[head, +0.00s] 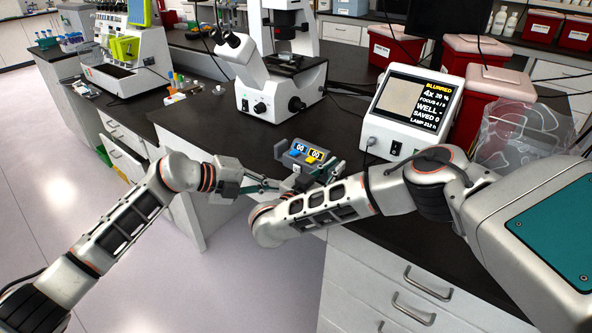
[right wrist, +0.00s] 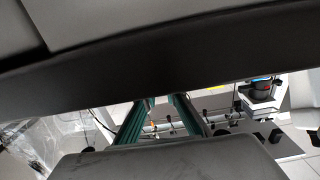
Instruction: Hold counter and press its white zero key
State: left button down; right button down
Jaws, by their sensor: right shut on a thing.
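The counter (head: 304,154) is a small grey device with a blue and a yellow key and two displays reading 00, in the middle of the head view. A small white key (head: 297,168) shows at its lower front edge. My right gripper (head: 329,171) is shut on the counter at its right side, and the forearm covers part of that grip. My left gripper (head: 272,185) is just left of and below the counter, its tips pointing toward it. I cannot tell whether its fingers touch each other. The right wrist view shows the right gripper's green fingers (right wrist: 160,118).
A white microscope (head: 280,85) stands behind the counter on the black bench. A screen unit (head: 385,130) and red bins (head: 480,100) stand to the right. A clear bag (head: 525,130) lies at the far right. The bench's front edge runs below my arms.

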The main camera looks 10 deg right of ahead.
jog(key=c, duration=2)
grip_release()
jog(key=shift+f, duration=0.1)
